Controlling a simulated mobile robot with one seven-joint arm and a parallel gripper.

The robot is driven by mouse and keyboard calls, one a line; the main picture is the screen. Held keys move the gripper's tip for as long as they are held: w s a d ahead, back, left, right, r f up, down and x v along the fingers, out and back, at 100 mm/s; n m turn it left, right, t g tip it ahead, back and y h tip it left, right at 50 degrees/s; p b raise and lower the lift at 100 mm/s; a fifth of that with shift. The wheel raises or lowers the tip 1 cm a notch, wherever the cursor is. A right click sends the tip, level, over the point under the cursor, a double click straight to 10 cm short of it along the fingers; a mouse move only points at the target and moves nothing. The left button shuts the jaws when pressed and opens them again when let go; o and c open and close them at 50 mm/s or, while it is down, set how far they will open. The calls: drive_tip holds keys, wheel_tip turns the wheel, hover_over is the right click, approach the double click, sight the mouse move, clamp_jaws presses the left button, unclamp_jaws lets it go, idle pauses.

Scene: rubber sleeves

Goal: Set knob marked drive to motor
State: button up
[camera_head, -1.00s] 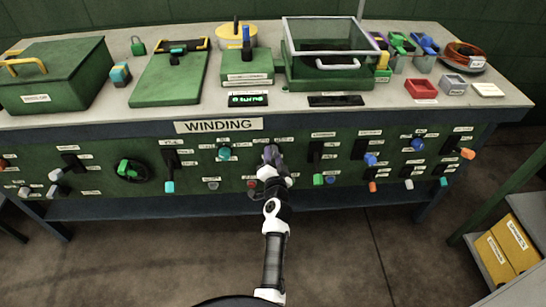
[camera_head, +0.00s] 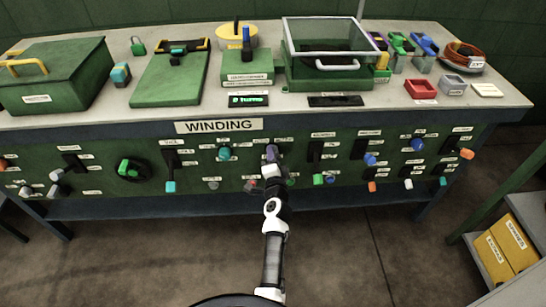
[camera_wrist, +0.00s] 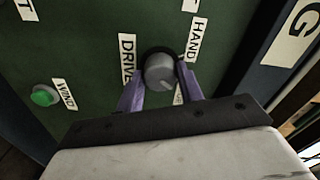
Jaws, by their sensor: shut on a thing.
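The knob marked DRIVE is a round grey knob (camera_wrist: 160,70) on the green panel, in the wrist view. My gripper (camera_wrist: 160,82) has its two purple fingers on either side of it, shut on it. The DRIVE label (camera_wrist: 127,60) stands left of the knob and a HAND label (camera_wrist: 196,40) at its upper right. Another label (camera_wrist: 178,94) below the knob is partly hidden by a finger, and I cannot read it. In the head view my gripper (camera_head: 271,155) is at the middle of the panel and hides the knob.
A green button (camera_wrist: 43,96) with a WIND label is at left in the wrist view. Open floor lies in front.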

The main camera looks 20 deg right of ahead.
drive_tip(key=shift+r, duration=0.15)
drive_tip(key=o, duration=1)
drive_tip(key=shift+s+f, duration=0.15)
drive_tip(key=shift+f, duration=0.05)
